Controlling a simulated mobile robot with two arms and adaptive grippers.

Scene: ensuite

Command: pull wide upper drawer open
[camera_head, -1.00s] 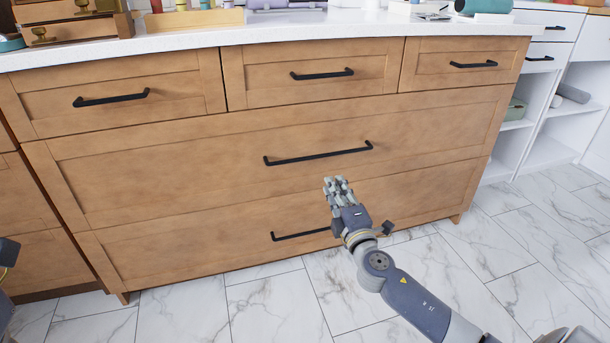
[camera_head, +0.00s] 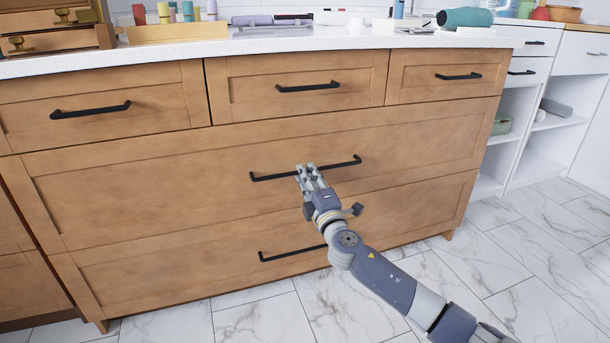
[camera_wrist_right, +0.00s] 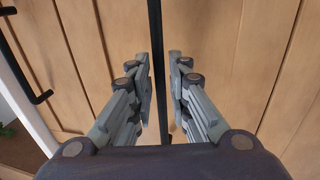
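The wide upper drawer (camera_head: 150,180) is the upper of two full-width wooden fronts, below a row of three smaller drawers. It looks shut, flush with the cabinet. Its long black bar handle (camera_head: 342,163) runs across the middle of the front. My right gripper (camera_head: 307,168) is at the middle of this handle and covers part of it. In the right wrist view, the right gripper's fingers (camera_wrist_right: 160,62) are parted, with the dark handle bar (camera_wrist_right: 155,25) in line between them. I cannot tell whether they touch it. My left gripper is not in view.
The lower wide drawer has a black handle (camera_head: 285,253), partly behind my right arm. Another black handle (camera_wrist_right: 40,98) shows in the wrist view. A white countertop (camera_head: 270,45) with several items is above. White open shelves (camera_head: 535,150) stand at right. Marble floor (camera_head: 510,245) is clear.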

